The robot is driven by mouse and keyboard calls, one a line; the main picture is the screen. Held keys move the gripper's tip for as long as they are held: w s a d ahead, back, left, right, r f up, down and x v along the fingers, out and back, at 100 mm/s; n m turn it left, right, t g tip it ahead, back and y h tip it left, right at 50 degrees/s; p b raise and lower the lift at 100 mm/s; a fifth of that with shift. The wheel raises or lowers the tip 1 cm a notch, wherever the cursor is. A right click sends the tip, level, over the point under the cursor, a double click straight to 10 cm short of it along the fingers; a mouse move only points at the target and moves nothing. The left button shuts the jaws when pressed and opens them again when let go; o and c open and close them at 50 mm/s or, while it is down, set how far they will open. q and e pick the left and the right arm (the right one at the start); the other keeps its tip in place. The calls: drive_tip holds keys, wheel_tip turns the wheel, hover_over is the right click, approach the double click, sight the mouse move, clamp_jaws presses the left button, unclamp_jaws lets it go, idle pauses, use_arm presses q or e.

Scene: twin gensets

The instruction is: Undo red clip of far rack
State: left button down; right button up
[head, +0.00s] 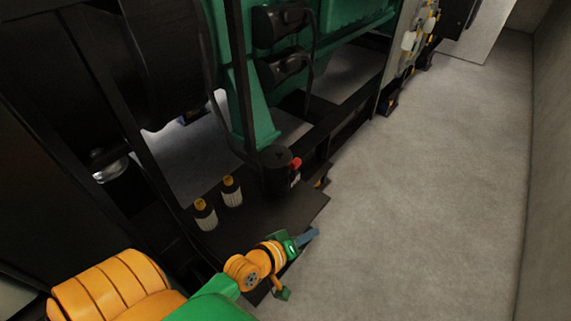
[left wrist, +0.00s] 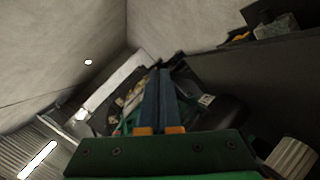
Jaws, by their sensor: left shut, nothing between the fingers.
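A red clip (head: 296,163) sits on the right side of a black canister-like body (head: 276,172), at the edge of the dark base of the near green machine. I cannot tell whether this belongs to the far rack. Another rack-like group (head: 408,45) stands farther along the aisle, too small to make out a red clip. My left gripper (head: 311,236) is below and right of the red clip, apart from it, over the base's corner. Its blue fingers are together and empty, as the left wrist view (left wrist: 161,80) also shows. No red clip is discernible in the left wrist view.
Two white ribbed bottles with yellow caps (head: 231,191) (head: 205,214) stand on the dark base plate (head: 270,215). The green machine frame (head: 243,80) rises behind. The grey floor aisle (head: 440,190) to the right is clear up to the wall (head: 552,180).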

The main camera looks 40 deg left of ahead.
use_arm(q)
drive_tip(key=w+a+r+n+t+y, duration=0.1)
drive_tip(key=a+r+n+t+y, duration=0.1)
drive_tip(key=a+n, duration=0.4)
drive_tip(key=w+a+r+n+t+y, duration=0.1)
drive_tip(key=a+r+n+t+y, duration=0.1)
drive_tip(key=a+n+y, duration=0.3)
drive_tip(key=shift+w+a+r+n+t, duration=0.25)
drive_tip(key=shift+a+n+t, duration=0.4)
drive_tip(key=shift+a, duration=0.5)
drive_tip(key=b+x, duration=0.3)
drive_tip(key=x, duration=0.7)
drive_tip(key=shift+a+b, duration=0.1)
drive_tip(key=shift+b, duration=0.2)
